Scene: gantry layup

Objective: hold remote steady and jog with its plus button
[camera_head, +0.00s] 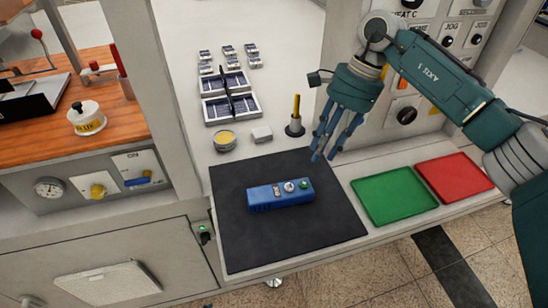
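My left gripper is not in view.
A green tray (394,196) and a red tray (454,178) lie right of the mat. Behind it stand a holder with a yellow stick (296,119), a yellow-topped tin (224,138), a small pale block (262,134) and dark-slotted racks (230,107). A control panel (405,112) stands behind my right gripper.

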